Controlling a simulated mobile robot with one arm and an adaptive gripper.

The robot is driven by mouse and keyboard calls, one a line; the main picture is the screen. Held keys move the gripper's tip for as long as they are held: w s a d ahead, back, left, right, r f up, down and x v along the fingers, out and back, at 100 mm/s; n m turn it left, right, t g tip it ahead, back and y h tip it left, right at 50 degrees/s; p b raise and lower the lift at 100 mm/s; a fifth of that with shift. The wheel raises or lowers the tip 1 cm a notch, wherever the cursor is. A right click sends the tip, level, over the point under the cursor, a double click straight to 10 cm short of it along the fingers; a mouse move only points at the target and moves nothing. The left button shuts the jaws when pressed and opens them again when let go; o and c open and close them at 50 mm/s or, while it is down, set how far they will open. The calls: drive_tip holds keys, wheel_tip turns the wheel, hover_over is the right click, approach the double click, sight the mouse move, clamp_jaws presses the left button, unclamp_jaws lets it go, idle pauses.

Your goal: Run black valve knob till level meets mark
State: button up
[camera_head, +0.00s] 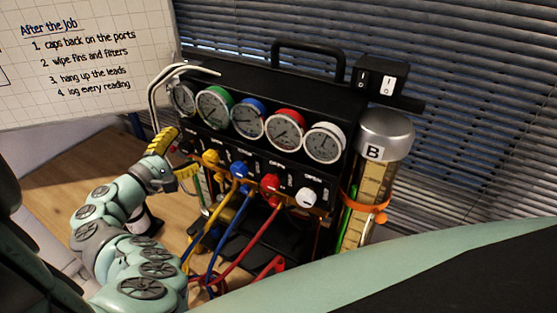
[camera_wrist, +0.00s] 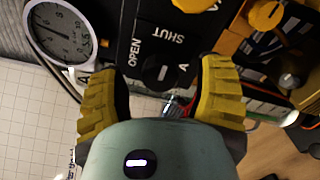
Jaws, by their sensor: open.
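The black valve knob (camera_wrist: 159,72) shows in the wrist view with a short white pointer line, beside the panel words OPEN and SHUT and a letter A. My gripper (camera_wrist: 162,78) is open, its yellow ribbed fingers on either side of the knob with gaps to it. In the head view my gripper (camera_head: 176,156) is at the left end of the gauge panel (camera_head: 262,160), and the black knob cannot be made out there. A clear cylinder marked B (camera_head: 370,205) stands at the right with an orange band (camera_head: 366,207) and a green strip. Its liquid level is unclear.
Yellow (camera_head: 211,158), blue (camera_head: 239,170), red (camera_head: 270,183) and white (camera_head: 306,197) knobs sit along the panel under several dial gauges. Coloured hoses hang below. A black switch box (camera_head: 381,77) is on top. A whiteboard (camera_head: 85,60) stands at the left.

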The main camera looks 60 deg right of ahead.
drive_tip(key=a, duration=1.1)
drive_tip(key=shift+s+a, duration=0.2)
drive_tip(key=shift+s, duration=0.25)
